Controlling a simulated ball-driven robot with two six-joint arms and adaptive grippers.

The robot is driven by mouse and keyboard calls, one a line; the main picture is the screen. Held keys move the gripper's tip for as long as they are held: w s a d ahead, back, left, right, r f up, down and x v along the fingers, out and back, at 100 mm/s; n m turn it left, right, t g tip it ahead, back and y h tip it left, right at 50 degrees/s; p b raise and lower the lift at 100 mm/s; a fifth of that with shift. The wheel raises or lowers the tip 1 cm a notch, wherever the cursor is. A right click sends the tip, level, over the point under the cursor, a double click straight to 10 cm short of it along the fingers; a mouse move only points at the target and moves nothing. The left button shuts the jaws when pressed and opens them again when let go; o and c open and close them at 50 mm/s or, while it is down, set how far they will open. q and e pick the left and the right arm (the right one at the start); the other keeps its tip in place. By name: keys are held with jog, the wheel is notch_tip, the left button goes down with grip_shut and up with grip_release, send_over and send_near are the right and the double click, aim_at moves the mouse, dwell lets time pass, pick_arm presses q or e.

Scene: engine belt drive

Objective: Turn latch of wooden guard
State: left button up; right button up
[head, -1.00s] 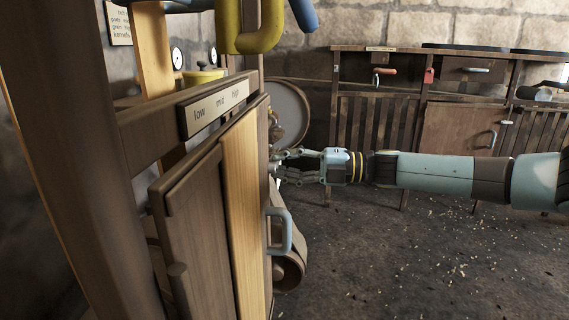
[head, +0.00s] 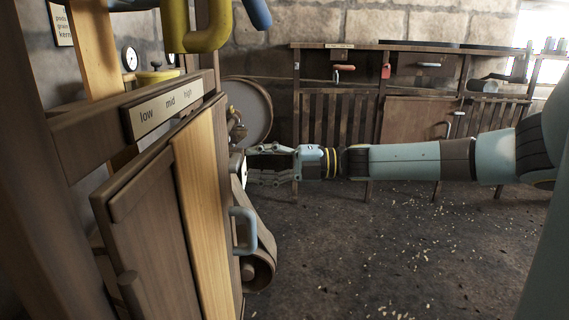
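The wooden guard (head: 196,205) is a panel of dark and pale boards at the left, seen at a steep angle, with a blue-grey handle (head: 244,232) on its face. A small pale metal piece shows at its right edge (head: 241,167), beside my fingertips; I cannot tell whether it is the latch. My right gripper (head: 255,165) reaches in from the right, its fingers spread apart and pointing at that edge. I see nothing held between them, and cannot tell whether the tips touch the edge piece. My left gripper is not in view.
A plate marked low, mid, high (head: 165,103) sits on the frame above the guard. Yellow (head: 196,30) and blue pipes hang above. A round wooden disc (head: 252,110) stands behind. A workbench (head: 415,120) lines the back wall. The floor at right is clear except for scattered bits.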

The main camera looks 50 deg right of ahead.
jog(key=v, duration=0.9)
jog(key=shift+s, duration=0.15)
